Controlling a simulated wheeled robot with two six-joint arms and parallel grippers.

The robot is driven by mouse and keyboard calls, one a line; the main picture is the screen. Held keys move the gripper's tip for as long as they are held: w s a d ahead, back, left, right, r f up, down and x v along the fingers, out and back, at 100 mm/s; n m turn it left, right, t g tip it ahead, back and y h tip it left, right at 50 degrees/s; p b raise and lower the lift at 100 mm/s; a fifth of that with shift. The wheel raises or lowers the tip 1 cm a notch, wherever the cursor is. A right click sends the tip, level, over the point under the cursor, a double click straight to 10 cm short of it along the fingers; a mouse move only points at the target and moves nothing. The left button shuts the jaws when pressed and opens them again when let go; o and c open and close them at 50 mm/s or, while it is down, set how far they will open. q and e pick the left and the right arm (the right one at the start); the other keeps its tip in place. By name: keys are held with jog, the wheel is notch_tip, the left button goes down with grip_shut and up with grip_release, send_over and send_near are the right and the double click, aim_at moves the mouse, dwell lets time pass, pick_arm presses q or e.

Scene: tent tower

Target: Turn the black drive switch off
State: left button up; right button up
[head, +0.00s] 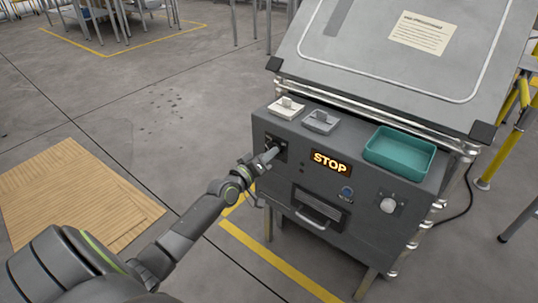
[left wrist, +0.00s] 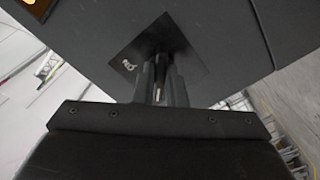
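The black drive switch sits on a dark square plate (head: 281,145) at the left end of the grey console's front face. My left gripper (head: 271,154) reaches in from the left and its tips are at this plate, covering most of the switch. In the left wrist view the fingers (left wrist: 161,82) are close together in front of the dark plate (left wrist: 192,69), with a narrow grey piece between them that looks like the switch's handle. A small pale marking (left wrist: 129,65) shows on the plate beside them. The switch's setting is hidden. My right gripper is not in view.
The console (head: 262,125) also carries a lit STOP sign (head: 331,163), a drawer handle (head: 318,209), a blue button (head: 346,192) and a round pale knob (head: 388,205). A teal tray (head: 400,153) and two small switch boxes stand on its ledge. Cardboard (head: 75,195) lies on the floor.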

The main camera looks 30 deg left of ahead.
pick_arm(q)
jog(key=o, duration=0.5)
jog(key=shift+c, duration=0.2)
jog(key=shift+s, duration=0.1)
